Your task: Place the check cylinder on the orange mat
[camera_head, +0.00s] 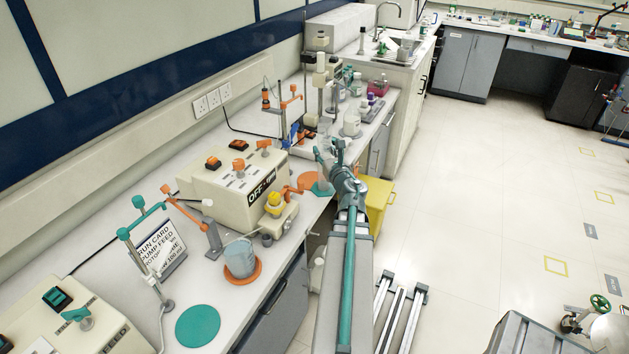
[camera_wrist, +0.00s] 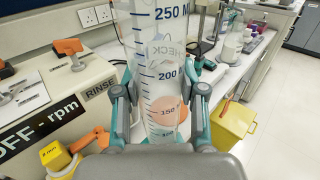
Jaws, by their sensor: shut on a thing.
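The check cylinder (camera_wrist: 165,65) is a clear graduated tube marked CHECK with blue scale lines. It stands between the fingers of my gripper (camera_wrist: 160,125) in the wrist view, and the gripper is shut on it. An orange mat (camera_head: 308,180) lies on the bench beside the beige machine, partly overlapped in view by my gripper (camera_head: 328,160). Orange also shows through the cylinder's lower part in the wrist view. The cylinder's foot is hidden there, so I cannot tell whether it touches anything. A second orange mat (camera_head: 256,276) lies under a beaker.
The beaker (camera_head: 240,258), a beige machine (camera_head: 232,180) with an orange arm, and a sign stand (camera_head: 160,250) are to the left. Stands and bottles crowd the bench behind. A yellow bin (camera_head: 378,200) stands beside the bench.

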